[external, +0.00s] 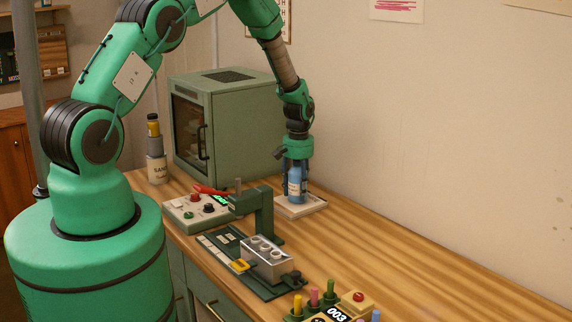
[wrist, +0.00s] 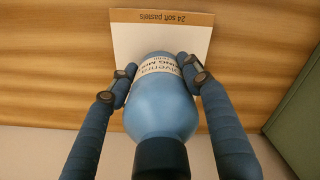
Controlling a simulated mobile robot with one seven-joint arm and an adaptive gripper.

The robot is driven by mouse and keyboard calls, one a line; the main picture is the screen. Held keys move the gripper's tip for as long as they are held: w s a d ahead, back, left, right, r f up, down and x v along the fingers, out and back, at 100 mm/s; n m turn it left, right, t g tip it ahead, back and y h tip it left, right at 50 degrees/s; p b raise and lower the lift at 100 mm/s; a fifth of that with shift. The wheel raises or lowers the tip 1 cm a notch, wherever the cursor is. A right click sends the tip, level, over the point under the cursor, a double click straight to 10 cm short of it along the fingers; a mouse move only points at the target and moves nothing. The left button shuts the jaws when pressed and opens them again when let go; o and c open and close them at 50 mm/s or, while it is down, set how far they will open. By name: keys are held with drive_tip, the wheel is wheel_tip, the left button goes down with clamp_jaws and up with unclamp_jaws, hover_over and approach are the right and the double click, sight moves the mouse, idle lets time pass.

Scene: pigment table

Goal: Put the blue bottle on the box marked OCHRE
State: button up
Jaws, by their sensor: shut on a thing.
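The blue bottle (external: 296,186) is upright in my gripper (external: 297,172), beside the green cabinet. In the wrist view my gripper's two fingers (wrist: 157,78) close on either side of the bottle (wrist: 165,105), which has a white label and a dark cap. A flat pale box (external: 300,208) lies right under the bottle. In the wrist view this box (wrist: 140,34) has a tan edge printed "24 soft pastels", upside down. I cannot tell whether the bottle's base touches it. The word OCHRE is not readable on any box.
The green cabinet (external: 228,125) stands close behind and left. A control box (external: 190,214) with red tongs, a green press (external: 262,215) and a metal block (external: 266,258) stand in front. A white SAND container (external: 157,169) is at far left. The wooden table (external: 400,255) is clear to the right.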

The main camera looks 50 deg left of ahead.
drive_tip(key=shift+f, duration=0.15)
drive_tip(key=o, duration=1.5)
drive_tip(key=shift+c, duration=0.2)
drive_tip(key=shift+r+b, duration=0.7)
drive_tip(key=shift+r, duration=5.45)
